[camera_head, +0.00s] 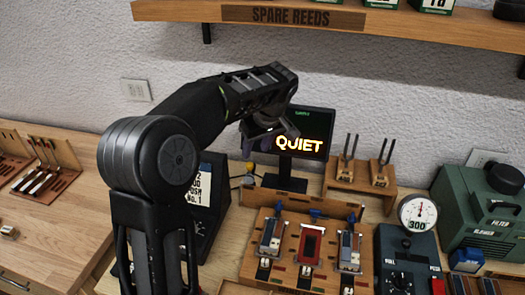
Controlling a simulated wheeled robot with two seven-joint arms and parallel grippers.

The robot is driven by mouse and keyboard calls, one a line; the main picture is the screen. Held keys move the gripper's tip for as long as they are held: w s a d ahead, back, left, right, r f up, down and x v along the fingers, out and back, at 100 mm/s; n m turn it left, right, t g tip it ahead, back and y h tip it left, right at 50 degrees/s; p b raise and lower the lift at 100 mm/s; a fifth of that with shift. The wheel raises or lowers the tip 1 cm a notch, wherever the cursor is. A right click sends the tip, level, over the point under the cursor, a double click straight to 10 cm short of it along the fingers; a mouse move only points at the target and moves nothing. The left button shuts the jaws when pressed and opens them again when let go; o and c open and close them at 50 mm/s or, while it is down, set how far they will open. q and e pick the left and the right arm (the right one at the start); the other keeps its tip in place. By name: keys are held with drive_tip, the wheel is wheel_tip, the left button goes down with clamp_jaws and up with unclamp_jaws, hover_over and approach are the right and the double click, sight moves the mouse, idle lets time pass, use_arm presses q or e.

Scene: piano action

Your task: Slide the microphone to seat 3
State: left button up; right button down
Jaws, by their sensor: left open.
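My left gripper (262,140) hangs in front of the left side of a small display (303,142) reading "QUIET". Its jaws point down and look empty. A small dark piece with a yellow part (249,180) stands below the gripper, left of the display's foot; it may be the microphone, but it is too small to be sure. A wooden rack (285,243) in front of the display has three bays with reed-like blocks, the middle one red (309,245). I cannot make out seat numbers. My right gripper is not in view.
A wooden stand with two forked posts (360,172) is right of the display. A dial gauge (417,213) reading 300 and a green blower box (485,215) stand farther right. A dark box with a white card is behind my arm. The "SPARE REEDS" shelf (400,28) overhangs.

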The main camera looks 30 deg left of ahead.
sight(250, 164)
use_arm(q)
drive_tip(key=p+x, duration=0.2)
drive_tip(key=x, duration=0.5)
drive_tip(key=shift+s+a+f, duration=0.1)
drive_tip(key=shift+a+f, duration=0.05)
drive_tip(key=shift+f, duration=0.15)
drive_tip(key=shift+c, duration=0.4)
clamp_jaws()
idle(1.1)
